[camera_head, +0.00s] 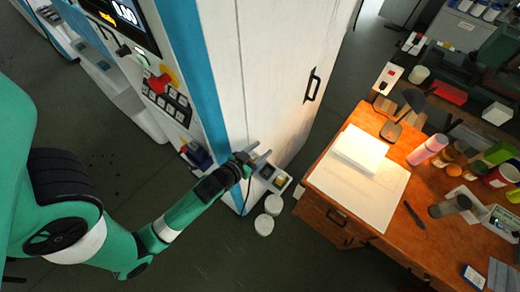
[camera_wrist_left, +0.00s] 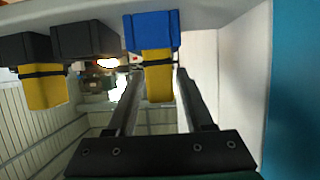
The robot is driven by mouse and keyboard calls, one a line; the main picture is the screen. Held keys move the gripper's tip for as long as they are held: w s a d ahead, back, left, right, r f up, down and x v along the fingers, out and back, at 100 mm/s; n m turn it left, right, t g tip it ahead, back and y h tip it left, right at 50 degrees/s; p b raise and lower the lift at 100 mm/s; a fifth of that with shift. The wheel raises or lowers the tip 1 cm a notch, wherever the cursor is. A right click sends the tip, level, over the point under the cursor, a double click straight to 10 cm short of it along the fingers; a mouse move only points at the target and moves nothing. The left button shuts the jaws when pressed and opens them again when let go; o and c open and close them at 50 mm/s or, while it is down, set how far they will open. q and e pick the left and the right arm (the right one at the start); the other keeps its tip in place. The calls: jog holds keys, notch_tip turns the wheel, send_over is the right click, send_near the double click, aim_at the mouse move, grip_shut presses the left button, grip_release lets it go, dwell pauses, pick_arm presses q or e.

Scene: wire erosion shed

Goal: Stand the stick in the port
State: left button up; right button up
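My left gripper (camera_head: 256,156) is beside the white cabinet, at the small ledge on its side. In the left wrist view its two fingers (camera_wrist_left: 158,72) are spread apart, with visible gaps beside a blue-and-yellow block (camera_wrist_left: 150,32) lying between and beyond them. I cannot tell whether the fingertips touch it. Two black blocks (camera_wrist_left: 85,41) sit to its left, and a yellow part (camera_wrist_left: 45,92) shows below them. I cannot tell which piece is the stick and which is the port. In the head view the gripper and small size hide these details. My right gripper is in neither view.
The tall white cabinet (camera_head: 283,60) with a blue edge stands close behind the gripper. Two white round tubs (camera_head: 264,225) are on the floor below. A wooden desk (camera_head: 395,262) at right holds papers, bottles and a lamp. Dark floor between is free.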

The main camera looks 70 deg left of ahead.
pick_arm(q)
jog(key=shift+r, duration=0.2)
jog(key=v, duration=1.2)
jog(key=shift+r, duration=0.5)
